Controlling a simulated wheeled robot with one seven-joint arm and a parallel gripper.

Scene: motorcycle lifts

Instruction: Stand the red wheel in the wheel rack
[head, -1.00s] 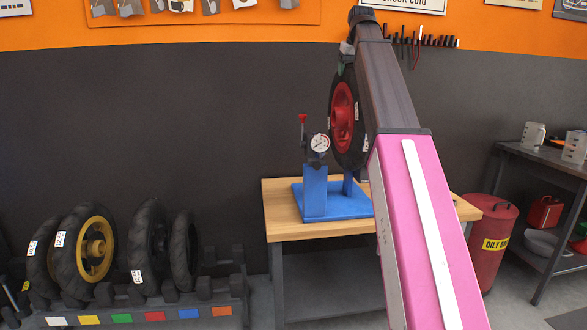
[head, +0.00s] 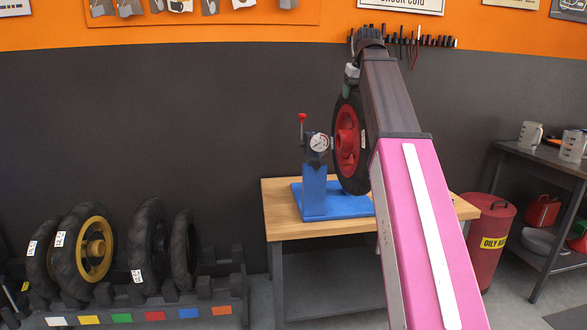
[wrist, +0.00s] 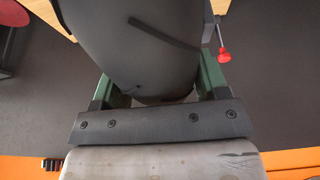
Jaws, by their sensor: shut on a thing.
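The red wheel (head: 347,142) has a red hub and a black tyre. It hangs upright from my gripper (head: 350,78), just right of the gauge and over the blue stand on the wooden bench. In the wrist view my gripper (wrist: 157,92) has its green fingers on both sides of the dark tyre (wrist: 145,45). Part of the wheel is hidden behind my arm. The wheel rack (head: 165,318) is low at the left, with coloured squares along its front. Several tyres stand in it, one with a yellow hub (head: 92,248). Slots near its right end (head: 222,270) look empty.
The blue stand (head: 330,200) carries a gauge (head: 319,142) and a red-knobbed lever (head: 302,118), close to the wheel's left. The wooden bench (head: 285,225) stands right of the rack. A red drum (head: 488,245) and a dark shelf (head: 545,175) are at the right.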

